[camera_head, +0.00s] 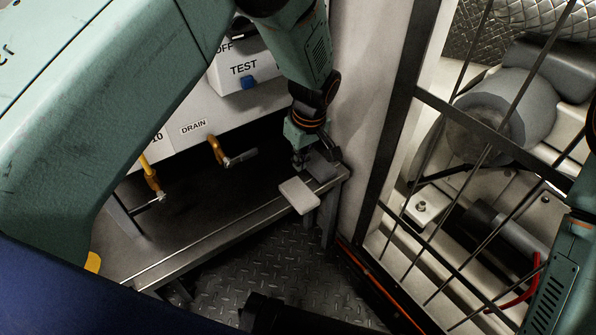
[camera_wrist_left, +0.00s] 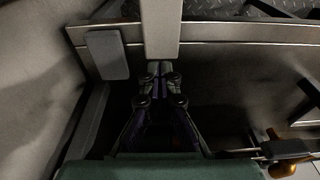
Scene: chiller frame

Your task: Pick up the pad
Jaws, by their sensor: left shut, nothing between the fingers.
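A light grey rectangular pad (camera_head: 299,196) lies at the right end of the metal bench, partly over its front edge. It also shows at the top of the left wrist view (camera_wrist_left: 162,25). A second, darker grey pad (camera_head: 322,168) lies beside it on the bench, and it shows left of centre in the left wrist view (camera_wrist_left: 107,55). My left gripper (camera_head: 300,164) points down at the near end of the light pad; in the left wrist view its fingers (camera_wrist_left: 160,70) are shut and empty. I cannot tell whether the tips touch the pad. My right gripper is out of view.
The metal bench (camera_head: 190,254) stands under a white panel with a DRAIN label and a brass valve (camera_head: 217,150). A pale wall (camera_head: 366,120) and a barred frame (camera_head: 399,150) stand close on the right.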

